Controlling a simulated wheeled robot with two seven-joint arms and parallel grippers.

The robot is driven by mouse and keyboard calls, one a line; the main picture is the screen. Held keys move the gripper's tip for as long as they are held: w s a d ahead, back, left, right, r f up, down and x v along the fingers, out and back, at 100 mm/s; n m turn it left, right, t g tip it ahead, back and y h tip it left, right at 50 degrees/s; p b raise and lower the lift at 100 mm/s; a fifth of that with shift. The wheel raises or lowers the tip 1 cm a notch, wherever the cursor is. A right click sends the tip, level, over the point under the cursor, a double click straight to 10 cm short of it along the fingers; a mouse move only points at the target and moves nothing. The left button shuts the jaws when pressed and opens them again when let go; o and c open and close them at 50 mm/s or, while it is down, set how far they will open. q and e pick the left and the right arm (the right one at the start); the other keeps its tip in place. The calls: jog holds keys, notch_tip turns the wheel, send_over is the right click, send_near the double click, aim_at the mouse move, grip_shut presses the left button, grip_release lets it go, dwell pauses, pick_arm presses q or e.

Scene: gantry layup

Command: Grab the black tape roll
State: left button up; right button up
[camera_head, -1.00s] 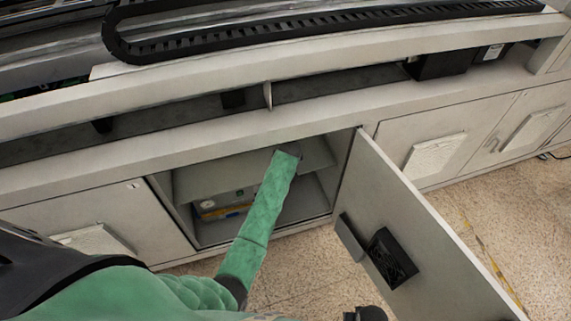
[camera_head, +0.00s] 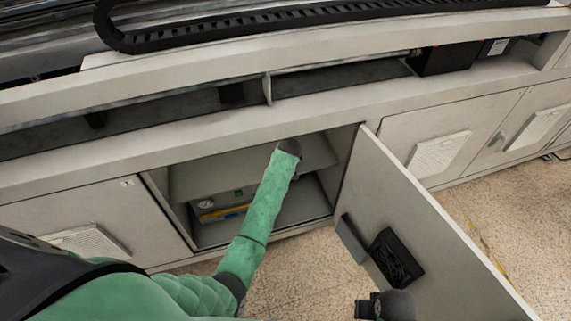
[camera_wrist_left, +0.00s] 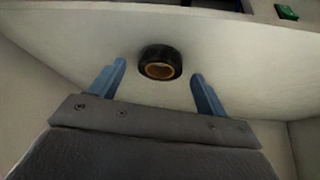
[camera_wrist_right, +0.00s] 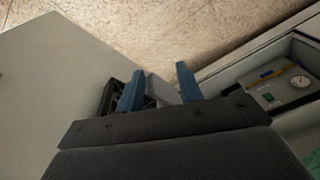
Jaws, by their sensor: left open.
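The black tape roll (camera_wrist_left: 161,62) lies on the cabinet shelf (camera_wrist_left: 225,45), its brown core facing up, in the left wrist view. My left gripper (camera_wrist_left: 158,78) is open, with its two blue fingers spread to either side of the roll's near side. The roll appears just ahead of the fingertips, and I cannot tell any contact. In the head view my left arm (camera_head: 262,205) reaches into the open cabinet; its gripper and the roll are hidden there. My right gripper (camera_wrist_right: 160,78) is open and empty near the cabinet door.
The open cabinet door (camera_head: 400,210) stands on the right, with a black holder (camera_head: 395,257) on its inner face. A lower compartment holds a panel with a gauge (camera_wrist_right: 300,81) and a yellow item (camera_head: 220,213). The cabinet's top edge runs above my left arm.

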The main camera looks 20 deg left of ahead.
pick_arm(q)
jog(key=shift+w+a+f+b, duration=0.1)
jog(key=shift+w+f+b, duration=0.2)
jog(key=shift+f+b, duration=0.25)
jog(key=c, duration=1.1)
pick_arm(e)
notch_tip(320, 180, up, 6)
jog(key=s, duration=0.1)
jog(key=shift+s, duration=0.2)
pick_arm(q)
jog(key=shift+r, duration=0.15)
